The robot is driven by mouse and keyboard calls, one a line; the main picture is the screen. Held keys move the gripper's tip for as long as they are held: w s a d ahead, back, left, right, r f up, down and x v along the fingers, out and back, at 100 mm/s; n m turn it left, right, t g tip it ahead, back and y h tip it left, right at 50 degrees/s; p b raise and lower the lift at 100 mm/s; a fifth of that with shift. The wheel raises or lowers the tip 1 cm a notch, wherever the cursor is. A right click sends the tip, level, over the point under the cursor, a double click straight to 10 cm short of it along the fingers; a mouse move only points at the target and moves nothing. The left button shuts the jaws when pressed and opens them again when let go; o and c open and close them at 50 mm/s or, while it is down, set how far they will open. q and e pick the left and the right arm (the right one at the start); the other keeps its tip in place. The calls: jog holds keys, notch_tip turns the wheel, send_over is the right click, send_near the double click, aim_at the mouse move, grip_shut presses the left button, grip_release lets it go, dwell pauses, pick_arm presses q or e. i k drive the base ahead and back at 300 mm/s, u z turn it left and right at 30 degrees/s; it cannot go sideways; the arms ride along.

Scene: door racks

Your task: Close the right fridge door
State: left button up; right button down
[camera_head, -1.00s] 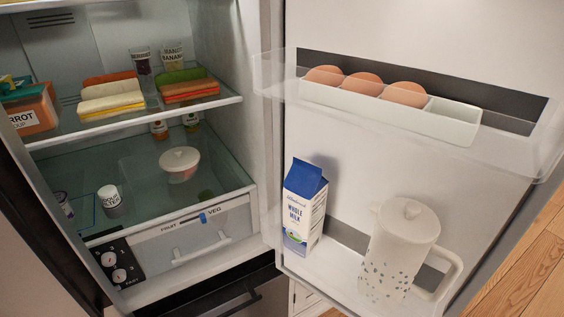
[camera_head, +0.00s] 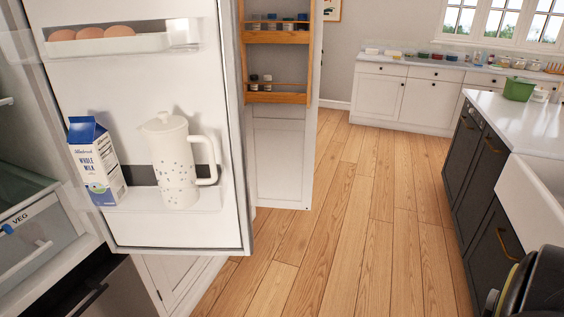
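The right fridge door (camera_head: 155,95) stands open on the left side of the head view, its inner face toward me. Its upper bin (camera_head: 110,44) holds several eggs (camera_head: 92,32). Its lower shelf holds a blue and white milk carton (camera_head: 96,160) and a white pitcher (camera_head: 172,160), both upright. Part of the fridge interior (camera_head: 35,225) shows at the far left, with a drawer marked VEG.
A white cabinet door with wooden racks (camera_head: 276,55) stands open behind the fridge door. A dark island (camera_head: 490,185) with a white sink is at right. Wooden floor (camera_head: 350,220) between is clear. A black rounded shape (camera_head: 540,285) at bottom right is unclear.

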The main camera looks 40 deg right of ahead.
aim_at(199, 79)
jog(key=z, duration=1.4)
jog(key=i, duration=0.85)
jog(key=u, duration=0.2)
